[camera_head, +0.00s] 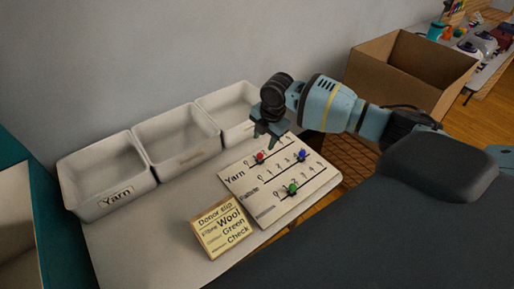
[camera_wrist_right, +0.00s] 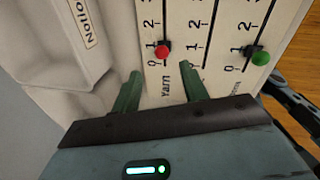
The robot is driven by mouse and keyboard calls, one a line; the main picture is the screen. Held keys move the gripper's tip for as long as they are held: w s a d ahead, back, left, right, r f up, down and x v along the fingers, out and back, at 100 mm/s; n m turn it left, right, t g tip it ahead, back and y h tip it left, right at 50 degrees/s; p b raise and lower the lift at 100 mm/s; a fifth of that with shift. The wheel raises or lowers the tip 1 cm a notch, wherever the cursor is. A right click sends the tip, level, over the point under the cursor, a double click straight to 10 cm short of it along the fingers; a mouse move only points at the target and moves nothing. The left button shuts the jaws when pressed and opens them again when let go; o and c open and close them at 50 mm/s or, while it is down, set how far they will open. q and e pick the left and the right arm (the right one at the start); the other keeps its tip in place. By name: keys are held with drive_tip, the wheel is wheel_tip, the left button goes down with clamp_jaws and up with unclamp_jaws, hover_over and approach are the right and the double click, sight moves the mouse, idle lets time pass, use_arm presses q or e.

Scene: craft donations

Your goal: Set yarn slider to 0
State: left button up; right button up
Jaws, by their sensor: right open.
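The slider board (camera_head: 262,212) lies on the table with three tracks. The yarn slider's red knob (camera_head: 259,157) sits beside the mark 1 in the right wrist view (camera_wrist_right: 163,50), with 0 nearer my gripper. My right gripper (camera_head: 266,140) is open and empty. In the right wrist view its fingers (camera_wrist_right: 160,88) point at the board near the "Yarn" label, one on each side of the track's line, short of the red knob. I cannot tell whether the fingertips touch the board. My left gripper is not in view.
A blue knob (camera_head: 302,154) and a green knob (camera_head: 292,188) sit on the other tracks. A donor slip (camera_head: 222,230) stands in front of the board. White bins, one labelled Yarn (camera_head: 108,205), line the wall. A cardboard box (camera_head: 400,85) is at the back right.

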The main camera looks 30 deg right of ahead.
sight(261, 154)
drive_tip(key=f, duration=0.5)
drive_tip(key=w+f+b, duration=0.1)
drive_tip(key=f, duration=0.1)
drive_tip(key=shift+a+f, duration=0.2)
drive_tip(key=shift+f, duration=0.1)
clamp_jaws()
